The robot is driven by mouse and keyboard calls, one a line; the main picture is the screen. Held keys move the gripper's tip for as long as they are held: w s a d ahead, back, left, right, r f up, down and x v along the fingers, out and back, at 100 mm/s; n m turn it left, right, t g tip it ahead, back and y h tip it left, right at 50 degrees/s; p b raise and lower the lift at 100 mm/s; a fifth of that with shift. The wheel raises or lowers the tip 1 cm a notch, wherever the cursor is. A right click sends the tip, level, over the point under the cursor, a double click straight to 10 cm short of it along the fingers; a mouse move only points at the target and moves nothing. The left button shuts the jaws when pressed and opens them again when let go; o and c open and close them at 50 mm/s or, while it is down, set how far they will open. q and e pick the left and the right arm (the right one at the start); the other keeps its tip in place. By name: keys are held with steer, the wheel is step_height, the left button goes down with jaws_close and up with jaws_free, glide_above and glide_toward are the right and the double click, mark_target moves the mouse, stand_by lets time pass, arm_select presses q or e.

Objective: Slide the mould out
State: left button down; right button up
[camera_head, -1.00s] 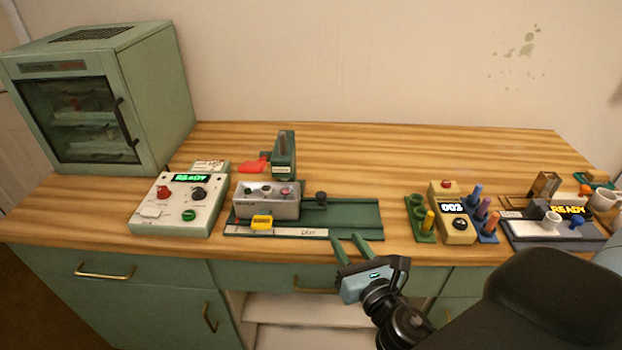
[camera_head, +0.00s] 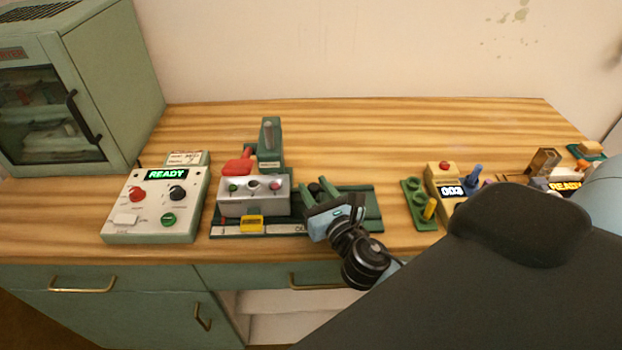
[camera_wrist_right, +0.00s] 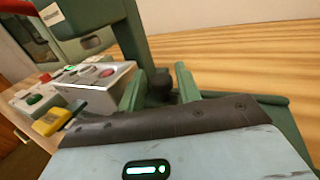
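The grey mould-like block (camera_head: 253,197), with several coloured round spots, sits at the left end of the green slide base (camera_head: 365,204), below the green press (camera_head: 270,150). It also shows in the wrist view (camera_wrist_right: 104,87). A dark round knob (camera_wrist_right: 159,86) stands at its right side. My right gripper (camera_head: 318,190) is over the slide base, right of the block. In the wrist view its two green fingers (camera_wrist_right: 160,88) are apart, one on each side of the knob; contact with it cannot be told. My left gripper is out of view.
A red lever (camera_head: 238,163) and a yellow tag (camera_head: 252,223) are by the block. A control box (camera_head: 155,205) reading READY stands left. A green peg rack (camera_head: 418,207) and yellow counter box (camera_head: 443,182) stand right. The back of the table is clear.

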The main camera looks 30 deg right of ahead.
steer(key=shift+w+d, duration=0.2)
steer(key=shift+w, duration=1.3)
jaws_close()
